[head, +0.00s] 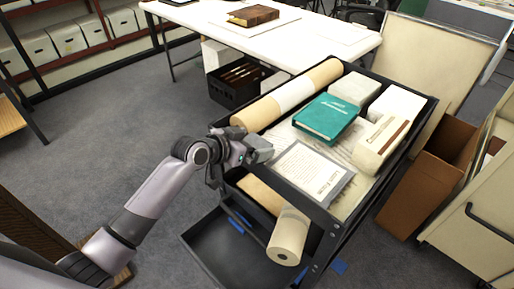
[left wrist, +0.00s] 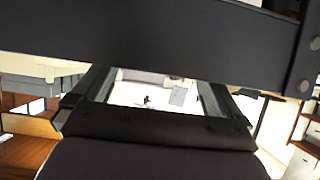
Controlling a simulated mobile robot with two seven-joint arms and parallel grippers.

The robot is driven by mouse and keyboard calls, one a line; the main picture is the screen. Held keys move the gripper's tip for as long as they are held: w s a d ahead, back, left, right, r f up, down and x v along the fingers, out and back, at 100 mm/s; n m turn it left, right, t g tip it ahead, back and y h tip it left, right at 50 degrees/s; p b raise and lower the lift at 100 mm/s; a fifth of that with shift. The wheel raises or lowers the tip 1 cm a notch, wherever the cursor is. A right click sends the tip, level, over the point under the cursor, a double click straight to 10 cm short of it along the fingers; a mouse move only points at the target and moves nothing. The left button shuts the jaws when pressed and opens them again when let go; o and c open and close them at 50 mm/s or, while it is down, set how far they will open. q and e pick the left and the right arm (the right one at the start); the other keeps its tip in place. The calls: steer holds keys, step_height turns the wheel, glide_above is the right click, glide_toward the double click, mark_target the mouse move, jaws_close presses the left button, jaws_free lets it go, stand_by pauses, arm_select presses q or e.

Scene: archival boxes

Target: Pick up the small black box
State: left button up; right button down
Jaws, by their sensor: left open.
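I cannot make out a small black box for certain in either view. The only black box-like thing in the head view is an open black crate (head: 235,84) with brown items in it, on the floor under the white table. My left gripper (head: 262,150) is at the near left edge of the black cart (head: 333,222), beside a framed text sheet (head: 310,172). In the left wrist view my left gripper (left wrist: 152,88) has its fingers apart, with nothing seen between them. A broad dark bar crosses the top of that view and hides much beyond. My right gripper is not in view.
The cart holds a teal book (head: 327,118), pale boxes (head: 396,103) and long rolls (head: 288,95). The white table (head: 345,42) stands behind it, with a brown book (head: 253,16). A brown bin (head: 430,170) is at right. Grey floor (head: 110,130) is clear at left.

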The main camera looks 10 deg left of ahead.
arm_select(q)
steer(key=c, duration=0.9)
steer(key=shift+c, duration=0.2)
